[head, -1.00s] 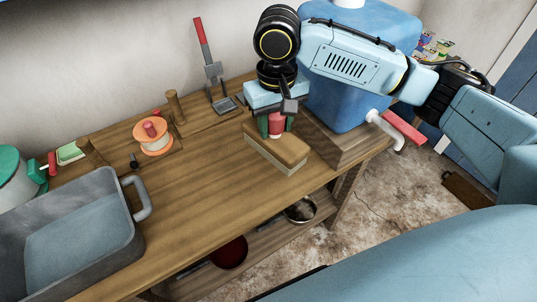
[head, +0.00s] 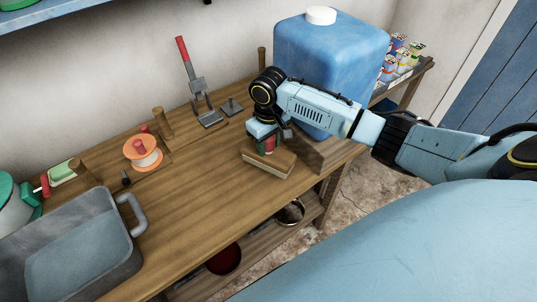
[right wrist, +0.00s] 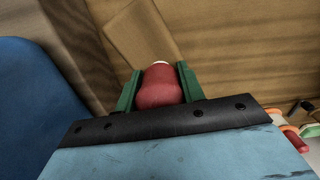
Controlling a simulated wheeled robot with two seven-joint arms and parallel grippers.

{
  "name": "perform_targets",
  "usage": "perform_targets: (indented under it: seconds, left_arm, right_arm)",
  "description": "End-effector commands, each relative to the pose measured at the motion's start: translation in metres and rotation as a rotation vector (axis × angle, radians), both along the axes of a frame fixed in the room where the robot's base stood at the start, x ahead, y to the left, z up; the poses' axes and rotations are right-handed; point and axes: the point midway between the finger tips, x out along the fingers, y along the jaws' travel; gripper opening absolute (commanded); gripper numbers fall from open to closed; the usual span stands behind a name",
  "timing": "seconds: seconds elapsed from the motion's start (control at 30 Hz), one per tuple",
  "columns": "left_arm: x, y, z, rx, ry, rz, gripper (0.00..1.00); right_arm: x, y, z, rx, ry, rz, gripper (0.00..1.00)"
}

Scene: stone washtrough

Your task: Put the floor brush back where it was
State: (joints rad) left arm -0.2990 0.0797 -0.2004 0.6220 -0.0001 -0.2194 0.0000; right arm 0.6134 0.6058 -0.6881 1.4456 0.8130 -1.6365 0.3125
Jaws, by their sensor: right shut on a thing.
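The floor brush has a tan wooden block with pale bristles (head: 270,164) and a red knob handle. My right gripper (head: 268,146) is shut on the red knob, from above. In the right wrist view the knob (right wrist: 160,85) sits between the two green finger pads, with part of the block (right wrist: 140,35) beyond it. The brush is level over the right part of the wooden bench (head: 190,190), near its front edge. I cannot tell whether the bristles touch the bench top. My left gripper is not in view.
A blue canister (head: 330,60) on a wooden block stands right of the brush. Behind are a red-handled metal tool (head: 195,85), a wooden peg (head: 162,124) and an orange spool (head: 143,152). A grey basin (head: 70,245) stands at left. The bench middle is clear.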

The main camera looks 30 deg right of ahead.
Motion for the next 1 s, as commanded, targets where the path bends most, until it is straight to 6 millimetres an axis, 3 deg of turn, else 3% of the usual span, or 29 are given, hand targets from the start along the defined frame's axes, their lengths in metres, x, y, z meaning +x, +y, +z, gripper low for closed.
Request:
perform_targets:
  seconds: [0.37,0.77,0.8,0.93,1.0]
  left_arm:
    - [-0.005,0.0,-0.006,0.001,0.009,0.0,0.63]
    - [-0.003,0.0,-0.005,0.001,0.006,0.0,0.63]
    - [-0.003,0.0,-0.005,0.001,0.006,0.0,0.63]
    - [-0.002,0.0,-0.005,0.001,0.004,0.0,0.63]
    - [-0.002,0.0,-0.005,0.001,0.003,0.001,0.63]
  right_arm:
    - [0.001,0.0,-0.04,0.0,-0.002,-0.001,0.02]
    - [0.001,0.0,-0.045,0.002,-0.004,0.0,0.02]
    - [0.0,0.0,-0.045,0.0,-0.003,0.0,0.44]
    - [0.0,0.0,-0.045,0.0,-0.003,0.0,0.6]
    - [0.001,0.0,-0.045,0.0,-0.003,0.0,0.6]
